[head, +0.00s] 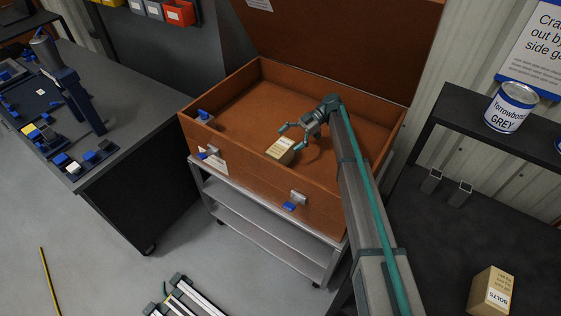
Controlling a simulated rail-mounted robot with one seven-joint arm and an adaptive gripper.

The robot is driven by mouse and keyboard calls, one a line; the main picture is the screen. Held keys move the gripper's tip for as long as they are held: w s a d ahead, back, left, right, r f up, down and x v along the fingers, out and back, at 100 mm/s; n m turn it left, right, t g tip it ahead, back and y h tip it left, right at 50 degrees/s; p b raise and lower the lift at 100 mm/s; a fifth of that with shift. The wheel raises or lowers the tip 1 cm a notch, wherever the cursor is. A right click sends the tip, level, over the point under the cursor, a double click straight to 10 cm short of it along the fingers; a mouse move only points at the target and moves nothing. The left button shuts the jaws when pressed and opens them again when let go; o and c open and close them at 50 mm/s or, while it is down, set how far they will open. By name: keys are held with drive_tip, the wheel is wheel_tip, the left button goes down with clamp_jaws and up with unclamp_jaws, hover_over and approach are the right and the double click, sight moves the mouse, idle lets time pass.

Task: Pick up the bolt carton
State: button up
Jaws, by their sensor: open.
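A tan carton (491,292) with a white label reading "BOLTS" stands on the dark bench at the lower right. A second small tan carton (280,150) with a pale label lies inside the open brown crate (225,133), near its front wall; its print is too small to read. My gripper (290,138) is over the crate, open, with its fingers just above and beside this second carton. I cannot tell whether a finger touches it. Nothing is seen held. The BOLTS carton is well away from my gripper.
The crate's raised lid (345,40) stands behind my arm. The crate rests on a grey cart (262,234). A paint can (510,107) stands on a shelf at right. A workbench (100,125) with blue tools is at left. The crate's floor is mostly clear.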

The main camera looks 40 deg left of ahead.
drive_tip(key=shift+b+x, duration=0.8)
drive_tip(key=shift+x, duration=0.15)
drive_tip(key=shift+s+f, duration=0.1)
drive_tip(key=shift+s, duration=0.1)
drive_tip(key=c, duration=1.8)
